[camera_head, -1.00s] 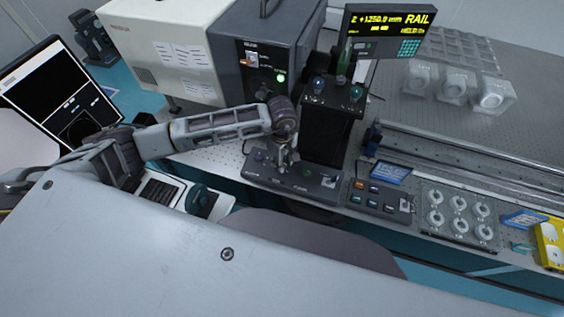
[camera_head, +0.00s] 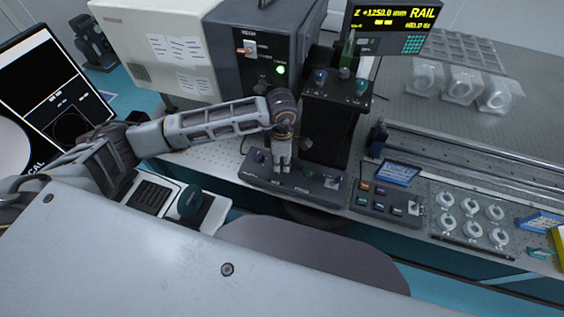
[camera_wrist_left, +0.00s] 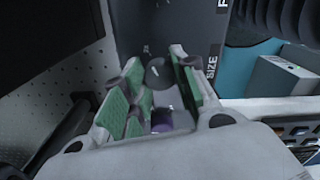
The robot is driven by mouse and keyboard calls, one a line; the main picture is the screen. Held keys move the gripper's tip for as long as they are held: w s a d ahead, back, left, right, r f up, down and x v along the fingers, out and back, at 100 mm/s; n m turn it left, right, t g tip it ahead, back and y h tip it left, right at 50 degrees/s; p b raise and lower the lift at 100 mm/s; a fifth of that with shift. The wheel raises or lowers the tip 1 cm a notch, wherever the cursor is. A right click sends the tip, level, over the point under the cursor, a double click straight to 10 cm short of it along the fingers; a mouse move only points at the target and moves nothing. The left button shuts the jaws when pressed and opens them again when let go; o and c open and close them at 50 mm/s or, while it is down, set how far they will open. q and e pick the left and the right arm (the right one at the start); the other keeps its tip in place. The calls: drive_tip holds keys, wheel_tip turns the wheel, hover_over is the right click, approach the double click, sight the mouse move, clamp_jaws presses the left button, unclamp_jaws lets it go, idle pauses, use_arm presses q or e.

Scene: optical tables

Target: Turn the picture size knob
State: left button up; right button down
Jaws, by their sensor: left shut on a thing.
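A low dark control panel (camera_head: 318,190) lies at the front edge of the optical table, with a purple knob (camera_head: 258,156) at its left and a green knob (camera_head: 307,173) further right. My left gripper (camera_head: 281,168) points down onto it between these two. In the left wrist view, its green-padded fingers (camera_wrist_left: 155,80) are shut on a dark round knob (camera_wrist_left: 158,73), the picture size knob, beside the printed word SIZE. The purple knob (camera_wrist_left: 163,121) shows lower between the fingers. The fingers hide the gripped knob in the head view. My right gripper is not in view.
A black box (camera_head: 328,125) with knobs on top stands just behind the panel. A grey lamp housing (camera_head: 262,55) is further back. A second button panel (camera_head: 385,200) and a tray of round optics (camera_head: 470,218) lie to the right. A laptop (camera_head: 50,90) is at the left.

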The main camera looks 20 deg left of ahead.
sight(282, 162)
use_arm(q)
drive_tip(key=shift+n, duration=0.3)
drive_tip(key=o, duration=1)
drive_tip(key=shift+o, duration=0.3)
drive_tip(key=shift+r, duration=0.1)
wheel_tip(282, 162, up, 12)
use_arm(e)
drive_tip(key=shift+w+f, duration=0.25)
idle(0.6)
